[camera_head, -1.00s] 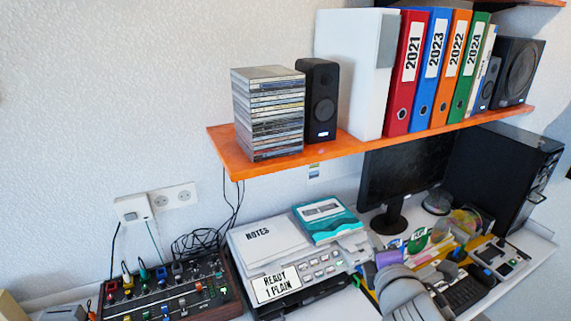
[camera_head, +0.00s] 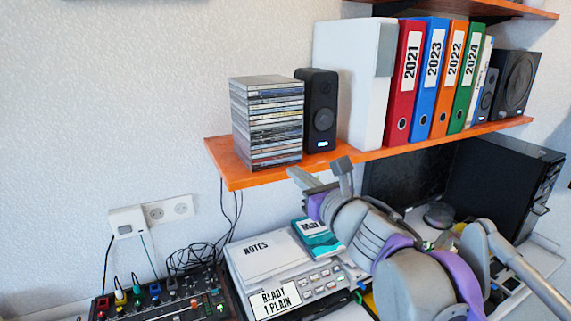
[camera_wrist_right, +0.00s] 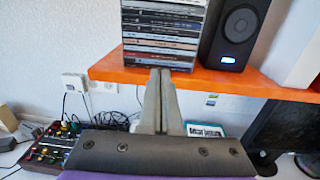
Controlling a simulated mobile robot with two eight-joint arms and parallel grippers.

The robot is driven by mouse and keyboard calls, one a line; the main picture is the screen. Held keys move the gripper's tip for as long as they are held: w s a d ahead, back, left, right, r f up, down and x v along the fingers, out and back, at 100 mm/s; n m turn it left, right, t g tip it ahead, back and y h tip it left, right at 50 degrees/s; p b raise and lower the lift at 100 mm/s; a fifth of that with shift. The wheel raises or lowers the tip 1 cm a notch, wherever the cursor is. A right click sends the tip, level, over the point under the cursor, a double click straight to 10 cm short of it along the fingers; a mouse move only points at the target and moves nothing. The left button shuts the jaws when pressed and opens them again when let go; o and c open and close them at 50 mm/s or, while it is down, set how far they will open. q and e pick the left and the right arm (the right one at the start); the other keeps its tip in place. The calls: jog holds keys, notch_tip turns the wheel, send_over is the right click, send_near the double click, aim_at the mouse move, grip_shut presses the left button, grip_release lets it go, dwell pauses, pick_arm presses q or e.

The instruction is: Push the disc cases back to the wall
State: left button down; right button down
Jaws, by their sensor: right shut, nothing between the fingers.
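The stack of disc cases (camera_head: 268,125) stands upright at the left end of the orange shelf (camera_head: 222,170), close to its front edge. The lower part of the stack also shows in the right wrist view (camera_wrist_right: 163,35). My right gripper (camera_head: 318,176) is below the shelf's front edge, to the right of the stack and apart from it. In the right wrist view its fingers (camera_wrist_right: 160,75) are shut together with nothing between them, pointing towards the shelf edge under the stack. My left gripper is not in view.
A black speaker (camera_head: 319,110) stands directly right of the stack, beside a white box (camera_head: 345,80) and coloured binders (camera_head: 437,75). Below are a printer (camera_head: 290,285), a mixer (camera_head: 165,295) and a monitor (camera_head: 400,180). The wall left of the shelf is clear.

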aim_at(279, 157)
jog(key=x, duration=0.5)
jog(key=shift+w+a, duration=0.15)
jog(key=shift+w, duration=0.15)
jog(key=shift+w+a+r+p, duration=0.15)
jog(key=shift+w+p, duration=0.2)
jog(key=shift+p, duration=0.15)
jog(key=p+x, duration=0.3)
jog(key=x, duration=0.2)
jog(key=shift+w+a, duration=0.1)
jog(key=shift+w, duration=0.45)
jog(key=shift+s, duration=0.15)
jog(key=shift+s+f, duration=0.1)
jog(key=shift+f, duration=0.1)
